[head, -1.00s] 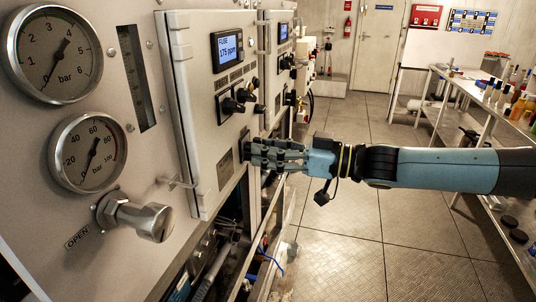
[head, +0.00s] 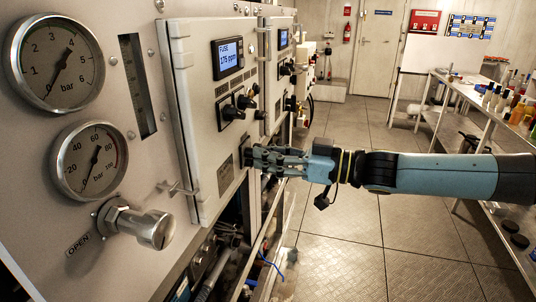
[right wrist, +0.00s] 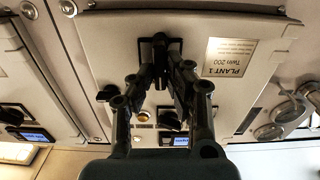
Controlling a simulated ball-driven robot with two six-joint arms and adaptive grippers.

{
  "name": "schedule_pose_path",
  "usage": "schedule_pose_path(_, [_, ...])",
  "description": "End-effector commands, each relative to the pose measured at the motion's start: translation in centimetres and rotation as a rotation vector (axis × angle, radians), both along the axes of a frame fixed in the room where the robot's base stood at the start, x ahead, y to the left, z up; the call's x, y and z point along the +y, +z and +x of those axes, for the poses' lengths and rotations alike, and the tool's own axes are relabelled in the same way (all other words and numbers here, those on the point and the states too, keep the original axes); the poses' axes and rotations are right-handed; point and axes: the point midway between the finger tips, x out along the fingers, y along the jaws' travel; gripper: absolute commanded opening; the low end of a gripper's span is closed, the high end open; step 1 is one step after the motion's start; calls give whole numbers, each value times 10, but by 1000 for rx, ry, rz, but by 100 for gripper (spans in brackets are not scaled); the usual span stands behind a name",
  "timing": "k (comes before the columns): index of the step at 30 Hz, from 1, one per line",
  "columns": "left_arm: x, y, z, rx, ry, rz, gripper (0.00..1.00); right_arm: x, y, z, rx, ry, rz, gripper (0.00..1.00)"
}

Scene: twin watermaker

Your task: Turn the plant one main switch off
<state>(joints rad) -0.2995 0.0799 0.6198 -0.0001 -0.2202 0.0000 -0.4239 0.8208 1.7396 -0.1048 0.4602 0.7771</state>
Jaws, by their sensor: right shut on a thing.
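The plant one panel (head: 205,120) is a pale door on the left with a lit display reading 175 ppm. In the right wrist view it appears upside down, with a "PLANT 1 Twin 200" label (right wrist: 230,57). My right gripper (head: 252,156) is at the panel's lower right edge. In the right wrist view its fingers (right wrist: 161,65) are shut around a black switch handle (right wrist: 160,42) on a dark plate beside that label. In the head view the fingers hide this switch, and its exact position is hard to tell. My left gripper is not in view.
Black knobs (head: 232,113) sit on the panel above my gripper. Two pressure gauges (head: 90,160) and a metal valve knob (head: 155,229) are at left. A second, similar panel (head: 279,75) stands behind. A bench (head: 440,75) with bottles lines the right; floor between is clear.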

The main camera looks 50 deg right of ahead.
Motion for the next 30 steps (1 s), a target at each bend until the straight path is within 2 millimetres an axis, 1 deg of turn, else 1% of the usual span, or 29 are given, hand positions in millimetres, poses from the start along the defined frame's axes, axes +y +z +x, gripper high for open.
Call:
schedule_pose_path(8, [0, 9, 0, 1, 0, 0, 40, 0, 2, 0, -82, -2, -156, 0])
schedule_pose_path(30, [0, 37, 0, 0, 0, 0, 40, 0, 2, 0, -405, 0, -778, 0])
